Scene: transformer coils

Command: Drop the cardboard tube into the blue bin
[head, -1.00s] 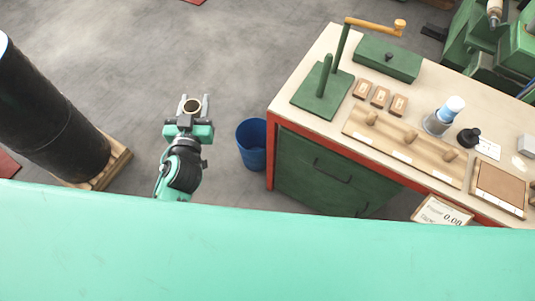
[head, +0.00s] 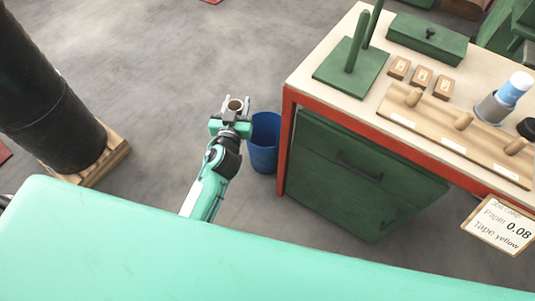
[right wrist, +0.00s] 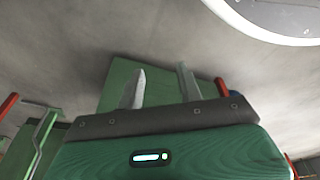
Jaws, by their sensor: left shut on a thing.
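The blue bin (head: 263,158) stands on the floor just right of my left gripper, against the workbench's left side. In the picture the tube is beside the bin's upper left rim, not over its opening. The inside of the bin is mostly hidden. My right gripper (right wrist: 161,86) shows in the right wrist view with its two fingers apart and nothing between them.
The workbench (head: 292,100) with green drawers (head: 345,175) stands close right of the bin. On it are a green stand (head: 350,68), a green box (head: 427,38) and a wooden peg rack (head: 450,130). A large black cylinder (head: 45,100) stands on a pallet at left.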

